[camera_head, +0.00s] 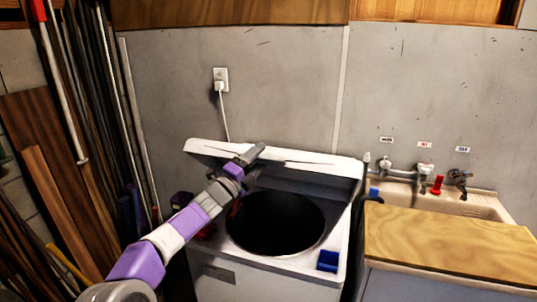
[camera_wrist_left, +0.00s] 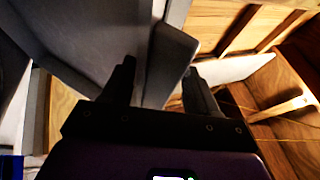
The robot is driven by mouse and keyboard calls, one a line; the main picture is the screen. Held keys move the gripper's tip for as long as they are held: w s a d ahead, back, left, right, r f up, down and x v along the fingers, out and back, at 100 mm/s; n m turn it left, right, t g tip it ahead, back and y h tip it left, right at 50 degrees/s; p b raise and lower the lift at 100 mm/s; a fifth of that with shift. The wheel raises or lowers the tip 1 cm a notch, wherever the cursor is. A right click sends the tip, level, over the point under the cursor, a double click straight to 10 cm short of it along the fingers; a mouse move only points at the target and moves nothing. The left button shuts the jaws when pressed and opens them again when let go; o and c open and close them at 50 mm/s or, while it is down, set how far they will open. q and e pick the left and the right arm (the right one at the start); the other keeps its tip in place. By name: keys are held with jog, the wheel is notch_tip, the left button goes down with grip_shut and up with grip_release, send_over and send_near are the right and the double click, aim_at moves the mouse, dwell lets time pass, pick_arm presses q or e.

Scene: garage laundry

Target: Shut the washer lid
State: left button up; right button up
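The white washer (camera_head: 215,270) stands in the middle of the head view, with its round dark tub opening (camera_head: 275,222) uncovered. Its lid (camera_head: 320,163) is raised at the back of the opening, its white edge uppermost. My left gripper (camera_head: 252,154) is at that upper edge, left of the lid's middle. In the left wrist view the two dark fingers of the left gripper (camera_wrist_left: 160,85) stand apart, with a grey panel edge (camera_wrist_left: 172,58), seemingly the lid's, between them. Contact with the fingers is unclear. My right gripper is in neither view.
A sink (camera_head: 460,203) with taps and a wooden board (camera_head: 450,243) is right of the washer. A small blue box (camera_head: 328,261) sits on the washer's front right corner. Planks and poles (camera_head: 75,130) lean at the left. A plugged-in cord (camera_head: 221,88) hangs on the wall behind.

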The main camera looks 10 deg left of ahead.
pick_arm(q)
jog(key=shift+r, duration=0.25)
jog(key=shift+s+a+f, duration=0.1)
jog(key=f+b, duration=0.1)
jog(key=s+a+f+b, duration=0.1)
jog(key=b, duration=0.1)
jog(key=shift+s+a, duration=0.25)
jog(key=shift+s, duration=0.05)
jog(key=shift+s+a+f+b, duration=0.3)
jog(key=shift+s+a+f, duration=0.5)
jog(key=shift+f, duration=0.15)
jog(key=shift+s+a+f+b, duration=0.3)
jog(key=shift+s+a+f, duration=0.35)
jog(key=shift+s+f, duration=0.25)
jog(key=shift+w, duration=0.15)
